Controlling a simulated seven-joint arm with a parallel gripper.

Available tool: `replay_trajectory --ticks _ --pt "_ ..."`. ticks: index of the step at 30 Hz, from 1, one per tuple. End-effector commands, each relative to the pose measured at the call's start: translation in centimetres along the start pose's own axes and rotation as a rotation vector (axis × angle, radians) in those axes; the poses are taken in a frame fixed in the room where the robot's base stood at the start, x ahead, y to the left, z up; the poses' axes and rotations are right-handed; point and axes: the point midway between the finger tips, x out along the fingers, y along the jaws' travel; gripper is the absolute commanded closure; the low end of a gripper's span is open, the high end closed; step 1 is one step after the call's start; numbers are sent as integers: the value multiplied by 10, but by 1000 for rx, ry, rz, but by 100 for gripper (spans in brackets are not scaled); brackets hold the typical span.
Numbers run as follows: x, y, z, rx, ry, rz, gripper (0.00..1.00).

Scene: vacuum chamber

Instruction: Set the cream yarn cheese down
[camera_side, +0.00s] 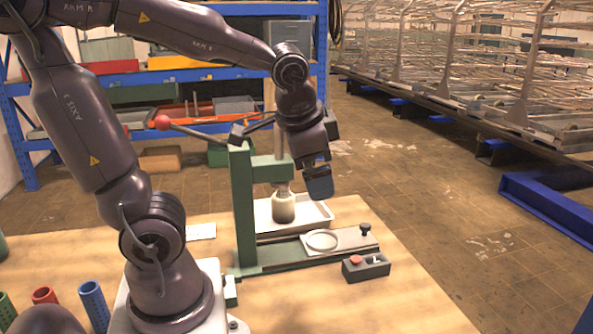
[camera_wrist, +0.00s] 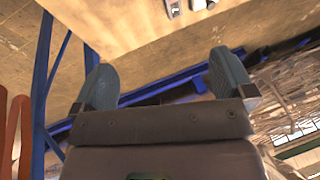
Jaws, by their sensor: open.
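The cylinder does not show clearly in the wrist view.
The green press (camera_side: 243,205) has a red-knobbed lever (camera_side: 163,122) and a plate with a round ring (camera_side: 322,240). A white tray (camera_side: 318,214) lies behind. A control box (camera_side: 366,267) is at front right. Coloured tubes (camera_side: 94,303) stand at left.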

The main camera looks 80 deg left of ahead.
Motion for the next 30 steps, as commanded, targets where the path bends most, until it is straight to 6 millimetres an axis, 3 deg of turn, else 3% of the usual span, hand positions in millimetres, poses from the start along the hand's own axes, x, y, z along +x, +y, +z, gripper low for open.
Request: replay_trajectory --ticks 3,9,30 --pt "-28 32 13 -90 116 98 0" --pt "-47 58 26 -162 199 195 0" --pt "-49 61 27 -172 207 207 0"
